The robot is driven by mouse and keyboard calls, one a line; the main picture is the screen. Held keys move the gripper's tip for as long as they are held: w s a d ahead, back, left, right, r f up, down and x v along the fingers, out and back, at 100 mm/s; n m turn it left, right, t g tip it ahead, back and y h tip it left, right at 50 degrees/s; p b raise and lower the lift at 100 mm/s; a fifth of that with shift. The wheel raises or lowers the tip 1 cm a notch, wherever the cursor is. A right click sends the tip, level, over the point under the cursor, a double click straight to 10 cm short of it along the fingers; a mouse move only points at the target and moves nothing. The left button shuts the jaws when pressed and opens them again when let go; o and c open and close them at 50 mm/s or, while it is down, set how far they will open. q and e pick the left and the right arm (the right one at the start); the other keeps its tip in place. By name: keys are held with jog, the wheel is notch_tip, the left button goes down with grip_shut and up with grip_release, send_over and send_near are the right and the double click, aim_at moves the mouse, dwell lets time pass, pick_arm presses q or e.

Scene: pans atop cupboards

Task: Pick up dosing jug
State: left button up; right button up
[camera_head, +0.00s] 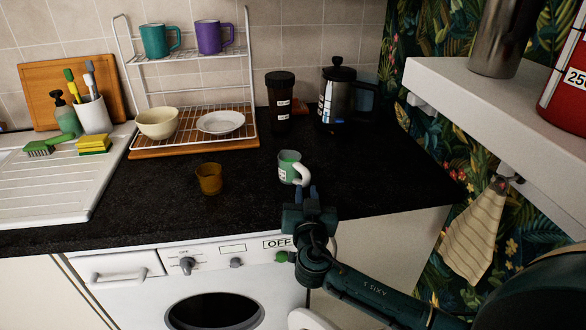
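The likely dosing jug (287,167) is a small green and white cup-like vessel with a white label and a pale curved handle on its right. It stands upright on the black worktop near the front edge. My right gripper (307,191) is just in front of the jug, close below its handle. Its two fingertips look apart, with nothing seen held between them. Whether a finger touches the handle cannot be told. My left gripper is not in view.
An amber glass (209,179) stands left of the jug. Behind are a dark lidded jar (280,103), a French press (338,98) and a wire rack (190,60) with mugs and bowls. A white shelf (490,105) juts out at right. The worktop (150,205) at front left is clear.

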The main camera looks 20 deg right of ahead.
aim_at(307, 182)
jog(key=w, duration=0.1)
jog(key=w+d+p, duration=0.1)
jog(key=w+r, duration=0.1)
jog(key=shift+w+d, duration=0.25)
jog(key=shift+d, duration=0.15)
jog(key=shift+w+d+f, duration=0.1)
jog(key=shift+w, duration=0.25)
grip_shut()
